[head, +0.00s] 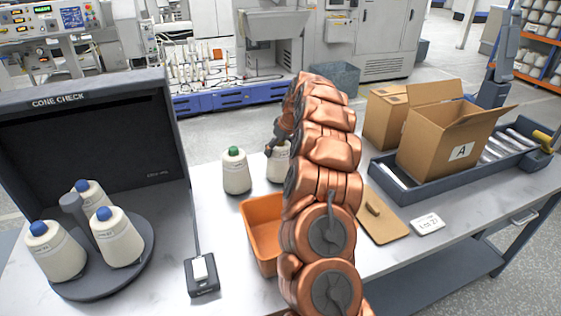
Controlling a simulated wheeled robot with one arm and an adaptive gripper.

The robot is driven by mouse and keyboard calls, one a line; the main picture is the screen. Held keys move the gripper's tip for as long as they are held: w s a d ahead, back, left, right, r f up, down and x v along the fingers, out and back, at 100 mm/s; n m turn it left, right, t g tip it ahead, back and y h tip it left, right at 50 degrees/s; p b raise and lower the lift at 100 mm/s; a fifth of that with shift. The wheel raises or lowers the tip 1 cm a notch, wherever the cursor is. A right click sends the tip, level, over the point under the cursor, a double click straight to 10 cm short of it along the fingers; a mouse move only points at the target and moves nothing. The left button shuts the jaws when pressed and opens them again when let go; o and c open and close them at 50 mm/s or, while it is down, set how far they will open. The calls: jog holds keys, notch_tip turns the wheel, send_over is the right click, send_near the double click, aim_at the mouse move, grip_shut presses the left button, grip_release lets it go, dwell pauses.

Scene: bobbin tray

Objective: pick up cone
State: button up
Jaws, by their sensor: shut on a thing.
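A cream yarn cone (278,166) stands behind my copper arm at the middle of the table, its right side hidden by the arm. My gripper (277,146) is shut on the top of this cone. The cone's tip colour is hidden, and I cannot tell whether its base touches the table. A second cream cone (236,174) with a green tip stands upright just to the left, apart from it. Three cream cones with blue tips, one of them at the front right (117,240), stand on a round dark stand (140,268) at the left.
A dark "CONE CHECK" booth (90,100) stands behind the round stand. An orange bin (262,232) sits beside my arm, and a small dark device (202,276) is in front. At the right are a clipboard (385,226), a label card (428,224) and a cardboard box "A" (440,147) on a tray.

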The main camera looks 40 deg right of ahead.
jog(key=shift+r, duration=0.1)
jog(key=shift+c, duration=0.4)
jog(key=shift+r, duration=0.25)
jog(key=shift+r+b, duration=1.45)
jog(key=shift+r, duration=3.3)
notch_tip(320, 180, up, 10)
jog(key=p, duration=0.6)
jog(key=shift+p, duration=0.35)
